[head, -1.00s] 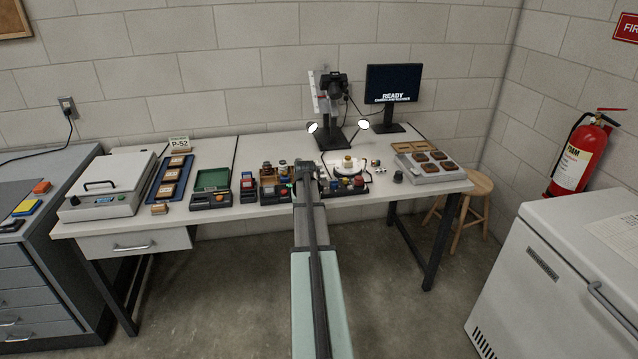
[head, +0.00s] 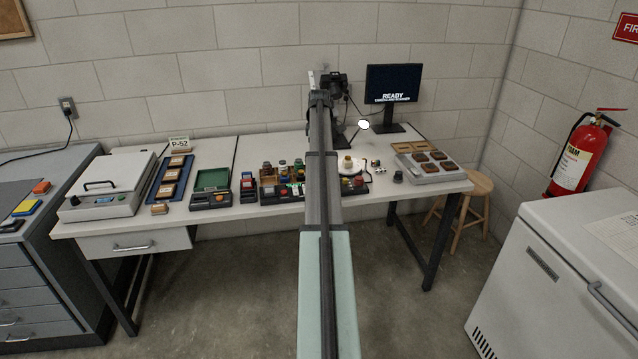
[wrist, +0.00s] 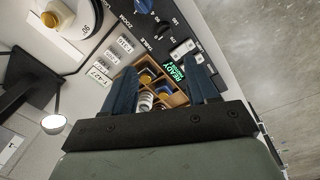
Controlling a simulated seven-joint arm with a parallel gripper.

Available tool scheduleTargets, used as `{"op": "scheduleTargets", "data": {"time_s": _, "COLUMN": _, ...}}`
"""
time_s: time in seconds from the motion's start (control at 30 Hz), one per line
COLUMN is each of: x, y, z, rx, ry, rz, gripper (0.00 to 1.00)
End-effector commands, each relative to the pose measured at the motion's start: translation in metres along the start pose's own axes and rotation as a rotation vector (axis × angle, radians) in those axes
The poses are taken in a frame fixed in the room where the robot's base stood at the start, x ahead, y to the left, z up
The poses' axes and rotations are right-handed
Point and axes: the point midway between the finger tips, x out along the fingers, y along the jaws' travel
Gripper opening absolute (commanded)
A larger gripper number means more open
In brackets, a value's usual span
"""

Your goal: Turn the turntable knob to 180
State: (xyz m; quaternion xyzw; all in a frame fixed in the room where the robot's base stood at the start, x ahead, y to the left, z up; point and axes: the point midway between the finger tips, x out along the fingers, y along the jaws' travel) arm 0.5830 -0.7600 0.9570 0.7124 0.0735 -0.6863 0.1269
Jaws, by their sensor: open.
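In the wrist view the turntable knob (wrist: 165,29), dark and round with a pale pointer line, sits on a black control panel (wrist: 182,25) with degree marks around it. A blue zoom knob (wrist: 145,4) is beside it. The white turntable (wrist: 87,14) shows at the upper left and also in the head view (head: 346,171). My gripper (wrist: 162,63) is open and empty, its two blue fingers apart, above the bench and away from the knob. In the head view my gripper (head: 320,98) is in front of the camera stand, and my arm hides part of the panel.
A wooden box of jars (wrist: 160,88) lies below my fingers. A lamp (head: 363,125), camera stand (head: 337,80) and monitor (head: 392,84) stand behind. A grey tray (head: 430,175) is to the right, a green-lined box (head: 212,180) to the left.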

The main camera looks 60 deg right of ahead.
Motion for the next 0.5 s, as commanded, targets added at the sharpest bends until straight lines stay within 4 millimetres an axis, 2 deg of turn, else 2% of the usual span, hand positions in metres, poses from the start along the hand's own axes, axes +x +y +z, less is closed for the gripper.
{"op": "scheduleTargets", "data": {"time_s": 0.2, "x": 0.0, "y": -0.007, "z": 0.002, "rx": -0.238, "ry": -0.007, "rz": -0.032, "gripper": 0.58}}
{"op": "scheduleTargets", "data": {"time_s": 0.37, "x": 0.002, "y": -0.007, "z": 0.002, "rx": -0.302, "ry": -0.006, "rz": -0.032, "gripper": 0.58}}
{"op": "scheduleTargets", "data": {"time_s": 0.5, "x": 0.012, "y": -0.007, "z": 0.002, "rx": -0.308, "ry": -0.006, "rz": -0.032, "gripper": 0.58}}
